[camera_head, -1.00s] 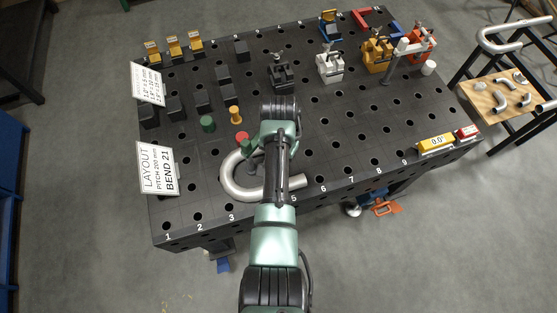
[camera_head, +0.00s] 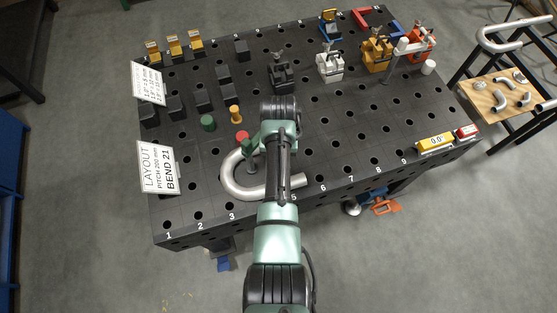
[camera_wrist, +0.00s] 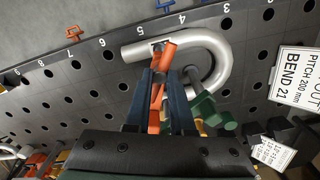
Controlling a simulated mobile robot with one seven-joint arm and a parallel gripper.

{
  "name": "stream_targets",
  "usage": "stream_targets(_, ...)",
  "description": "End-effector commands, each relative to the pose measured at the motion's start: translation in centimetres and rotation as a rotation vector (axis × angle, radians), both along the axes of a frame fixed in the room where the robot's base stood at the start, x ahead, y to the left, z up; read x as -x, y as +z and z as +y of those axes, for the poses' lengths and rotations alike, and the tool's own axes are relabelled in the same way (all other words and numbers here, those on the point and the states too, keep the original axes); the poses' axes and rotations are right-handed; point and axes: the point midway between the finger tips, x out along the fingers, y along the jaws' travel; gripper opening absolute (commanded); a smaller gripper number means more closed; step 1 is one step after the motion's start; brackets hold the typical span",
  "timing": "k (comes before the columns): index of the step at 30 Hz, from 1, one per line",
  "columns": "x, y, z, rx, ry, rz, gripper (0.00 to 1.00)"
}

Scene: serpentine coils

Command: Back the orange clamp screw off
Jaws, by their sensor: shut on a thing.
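The orange clamp screw (camera_wrist: 157,117) stands between my gripper's two dark fingers in the wrist view. My gripper (camera_wrist: 163,78) is shut on it. An orange piece (camera_wrist: 168,49) of it shows at the fingertips, over the bent pipe. The silver U-bent pipe (camera_wrist: 205,42) lies on the dark table and also shows in the head view (camera_head: 236,184). A green clamp part (camera_wrist: 207,112) sits just right of the fingers in the wrist view. In the head view my arm hides the fingers and the screw.
The perforated table (camera_head: 340,150) is clear right of my arm. A green peg (camera_head: 208,123), an orange peg (camera_head: 235,115) and a red disc (camera_head: 242,136) stand left of it. Several clamps, including a white one (camera_head: 330,66), stand at the back right.

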Motion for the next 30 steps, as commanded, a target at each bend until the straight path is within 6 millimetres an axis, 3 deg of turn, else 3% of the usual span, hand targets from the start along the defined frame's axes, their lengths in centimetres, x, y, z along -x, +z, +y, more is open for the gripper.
stream_targets(6,-0.1,0.1,0.0,0.0,0.0,-0.002,0.0)
stream_targets(7,-0.1,0.1,0.0,0.0,0.0,-0.002,0.23)
stream_targets(12,-0.1,0.1,0.0,0.0,-0.001,-0.002,0.52)
stream_targets(23,-0.1,0.3,0.0,0.0,-0.002,-0.002,0.52)
stream_targets(30,-0.2,3.2,0.0,0.0,-0.002,-0.007,0.52)
